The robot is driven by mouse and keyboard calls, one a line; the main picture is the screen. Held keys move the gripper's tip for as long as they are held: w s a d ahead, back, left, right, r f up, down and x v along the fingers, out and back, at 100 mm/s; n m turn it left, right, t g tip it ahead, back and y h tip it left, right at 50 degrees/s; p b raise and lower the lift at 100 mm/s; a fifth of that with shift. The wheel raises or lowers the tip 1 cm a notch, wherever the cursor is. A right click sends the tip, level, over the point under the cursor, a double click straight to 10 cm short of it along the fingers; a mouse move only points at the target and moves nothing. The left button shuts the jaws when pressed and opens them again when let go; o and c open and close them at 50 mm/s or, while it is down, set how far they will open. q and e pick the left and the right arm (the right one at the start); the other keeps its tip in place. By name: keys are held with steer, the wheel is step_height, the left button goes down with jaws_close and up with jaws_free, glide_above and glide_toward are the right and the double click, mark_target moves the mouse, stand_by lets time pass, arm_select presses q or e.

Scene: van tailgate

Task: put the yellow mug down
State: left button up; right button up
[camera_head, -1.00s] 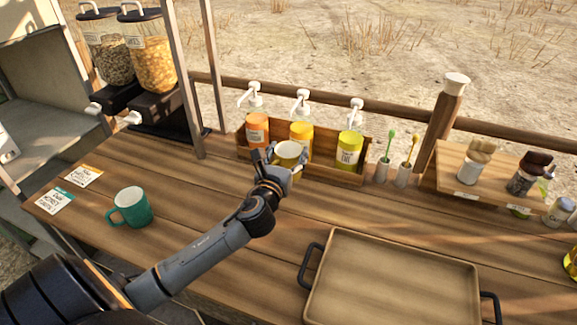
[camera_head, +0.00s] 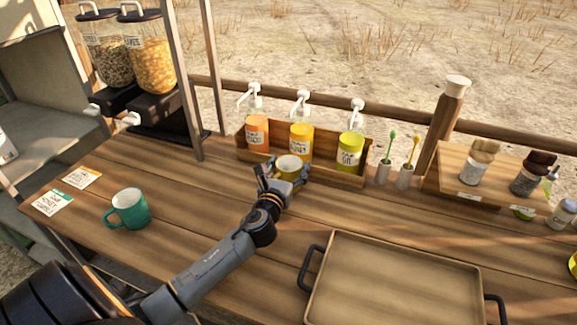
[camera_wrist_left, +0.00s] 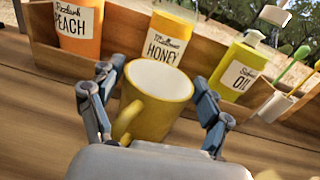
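The yellow mug (camera_head: 289,164) is upright in front of the bottle rack, its open top facing up. In the left wrist view the mug (camera_wrist_left: 157,100) is between the two fingers, with its handle at the lower left towards the palm. My left gripper (camera_head: 284,174) is around the mug. In the wrist view its fingertips (camera_wrist_left: 158,85) touch the mug's sides, so it looks shut on it. The mug's base is low over the wooden counter (camera_head: 200,195), but the hand hides whether it touches. My right gripper is not in view.
A wooden rack (camera_head: 320,170) with peach (camera_head: 257,132), honey (camera_head: 301,142) and oil (camera_head: 350,150) bottles stands just behind the mug. A green mug (camera_head: 131,209) is at left. A tray (camera_head: 395,285) lies at front right.

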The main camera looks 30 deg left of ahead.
arm_select(q)
steer(key=shift+o, duration=0.2)
steer(key=shift+r, duration=0.2)
steer(key=shift+s+d+f, duration=0.1)
steer(key=shift+s, duration=0.25)
steer(key=v, duration=1.1)
steer(key=shift+s+b, duration=0.2)
steer(key=shift+b, duration=0.2)
